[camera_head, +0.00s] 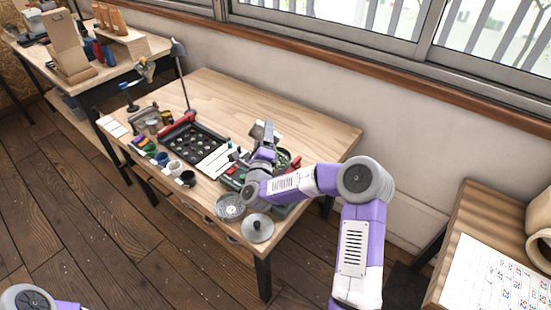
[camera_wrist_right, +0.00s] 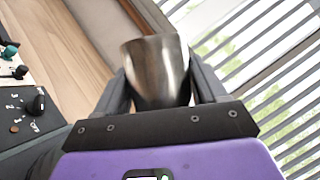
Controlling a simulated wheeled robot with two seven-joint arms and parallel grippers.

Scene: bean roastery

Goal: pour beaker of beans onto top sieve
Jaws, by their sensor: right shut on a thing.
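My right gripper (camera_head: 264,138) is above the right part of the wooden table. In the right wrist view, its two fingers (camera_wrist_right: 160,88) are shut on a shiny metal beaker (camera_wrist_right: 156,72) between them. I cannot see inside the beaker, so its beans do not show. A round metal sieve-like dish (camera_head: 229,207) lies near the table's front edge, left of my forearm. A round green-filled thing (camera_head: 283,159) shows partly behind my right wrist; I cannot tell whether it is the top sieve. My left gripper is out of view.
A grey lid with a knob (camera_head: 257,228) lies at the table's front corner. A black tray with holes (camera_head: 192,142), white paper (camera_head: 216,161) and several small cups (camera_head: 172,168) fill the left and front. The back of the table (camera_head: 225,88) is mostly clear.

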